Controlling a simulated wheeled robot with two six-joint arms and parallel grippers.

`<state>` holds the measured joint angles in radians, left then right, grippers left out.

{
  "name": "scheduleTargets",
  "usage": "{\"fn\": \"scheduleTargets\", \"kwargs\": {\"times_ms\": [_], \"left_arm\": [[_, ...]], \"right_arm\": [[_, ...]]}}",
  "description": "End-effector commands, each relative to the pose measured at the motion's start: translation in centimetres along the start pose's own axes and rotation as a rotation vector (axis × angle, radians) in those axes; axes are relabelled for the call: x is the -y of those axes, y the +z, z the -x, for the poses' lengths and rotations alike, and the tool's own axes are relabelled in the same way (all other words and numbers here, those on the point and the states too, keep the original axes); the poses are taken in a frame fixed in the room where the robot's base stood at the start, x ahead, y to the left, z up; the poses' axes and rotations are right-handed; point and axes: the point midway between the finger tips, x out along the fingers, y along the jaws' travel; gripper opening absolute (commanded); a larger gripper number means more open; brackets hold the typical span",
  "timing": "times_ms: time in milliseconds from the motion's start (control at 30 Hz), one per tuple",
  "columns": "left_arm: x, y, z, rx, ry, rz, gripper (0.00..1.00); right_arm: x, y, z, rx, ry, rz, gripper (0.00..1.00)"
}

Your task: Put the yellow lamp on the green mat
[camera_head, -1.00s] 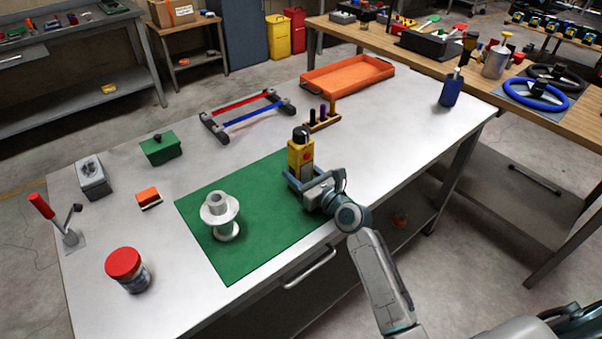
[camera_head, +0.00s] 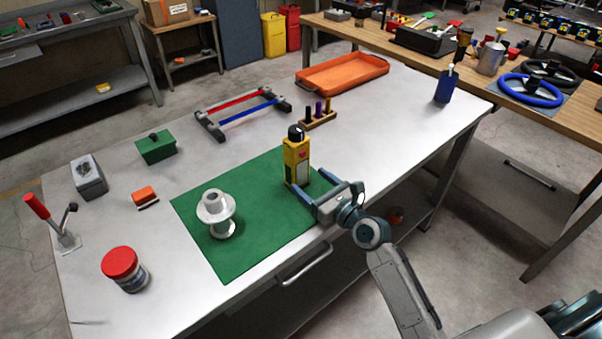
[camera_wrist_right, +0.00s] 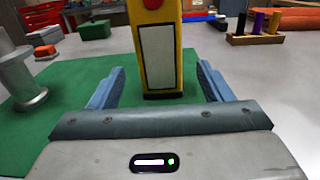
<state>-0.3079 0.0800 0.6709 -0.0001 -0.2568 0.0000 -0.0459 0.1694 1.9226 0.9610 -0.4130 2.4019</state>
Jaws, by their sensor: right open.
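The yellow lamp (camera_head: 296,158) stands upright on the green mat (camera_head: 245,250), close to the mat's far right part. It has a dark top, a red spot and a pale panel. My right gripper (camera_head: 328,189) is open and empty, just in front of the lamp and apart from it. In the right wrist view the yellow lamp (camera_wrist_right: 158,50) rises beyond the two blue fingers (camera_wrist_right: 160,88), its base on the mat (camera_wrist_right: 70,90); its top is cut off there. My left gripper does not show.
A white spool (camera_head: 216,214) stands on the mat left of the lamp. A small rack of coloured pegs (camera_head: 318,119) is behind the lamp. A red-lidded jar (camera_head: 124,268), a green box (camera_head: 156,148) and an orange tray (camera_head: 342,73) also stand on the table.

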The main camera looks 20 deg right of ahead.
Motion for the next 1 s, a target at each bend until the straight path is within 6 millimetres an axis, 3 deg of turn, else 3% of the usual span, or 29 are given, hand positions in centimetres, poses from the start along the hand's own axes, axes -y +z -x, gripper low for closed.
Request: {"fn": "scheduleTargets", "kwargs": {"times_ms": [100, 333, 1000], "left_arm": [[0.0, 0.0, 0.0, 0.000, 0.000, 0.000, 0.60], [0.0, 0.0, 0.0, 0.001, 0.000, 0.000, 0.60], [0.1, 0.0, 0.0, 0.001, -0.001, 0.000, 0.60]], "right_arm": [[0.0, -0.1, 2.5, -0.002, 0.000, 0.003, 0.73], [0.0, 0.0, 5.1, -0.001, 0.000, 0.001, 0.73], [0.0, 0.0, 5.5, 0.001, 0.000, 0.000, 0.73]]}}
